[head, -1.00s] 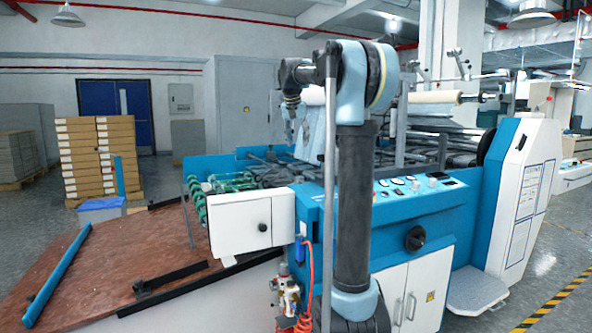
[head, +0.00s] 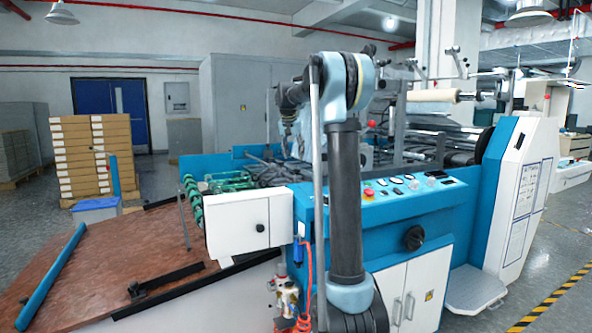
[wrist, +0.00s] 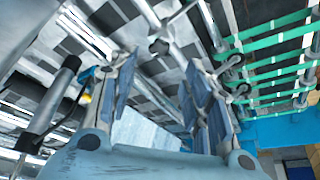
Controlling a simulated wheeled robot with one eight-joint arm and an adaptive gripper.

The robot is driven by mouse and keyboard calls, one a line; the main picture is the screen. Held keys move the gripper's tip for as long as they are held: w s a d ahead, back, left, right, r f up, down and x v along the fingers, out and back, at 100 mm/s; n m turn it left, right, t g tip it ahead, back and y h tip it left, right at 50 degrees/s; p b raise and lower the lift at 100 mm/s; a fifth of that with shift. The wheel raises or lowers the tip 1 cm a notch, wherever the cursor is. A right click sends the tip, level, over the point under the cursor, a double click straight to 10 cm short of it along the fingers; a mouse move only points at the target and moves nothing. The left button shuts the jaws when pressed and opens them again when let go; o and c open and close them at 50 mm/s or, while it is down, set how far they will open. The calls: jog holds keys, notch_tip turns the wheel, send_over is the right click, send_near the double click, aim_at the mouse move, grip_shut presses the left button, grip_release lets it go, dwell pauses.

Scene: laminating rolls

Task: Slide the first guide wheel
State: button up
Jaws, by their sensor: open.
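My gripper (wrist: 160,65) is open and empty in the wrist view, its two blue-padded fingers apart. In the head view my gripper (head: 291,130) hangs low over the machine bed, and its fingertips are hard to make out. Small dark guide wheels on metal arms show right of my right finger in the wrist view, one upper wheel (wrist: 236,61) and one lower wheel (wrist: 241,90), beside the green belts (wrist: 270,65). Another small wheel or joint (wrist: 159,47) shows on a rod beyond the fingertips. I cannot tell which is the first guide wheel.
The blue laminating machine (head: 440,205) fills the middle, with a control panel and a white box (head: 240,222) at its front. A film roll (head: 432,96) sits above it. A brown board (head: 110,262) lies at left, with stacked boxes (head: 85,155) behind it.

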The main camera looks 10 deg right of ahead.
jog(key=x, duration=0.7)
jog(key=shift+w+f, duration=0.1)
jog(key=shift+f, duration=0.25)
jog(key=shift+c, duration=0.5)
grip_shut()
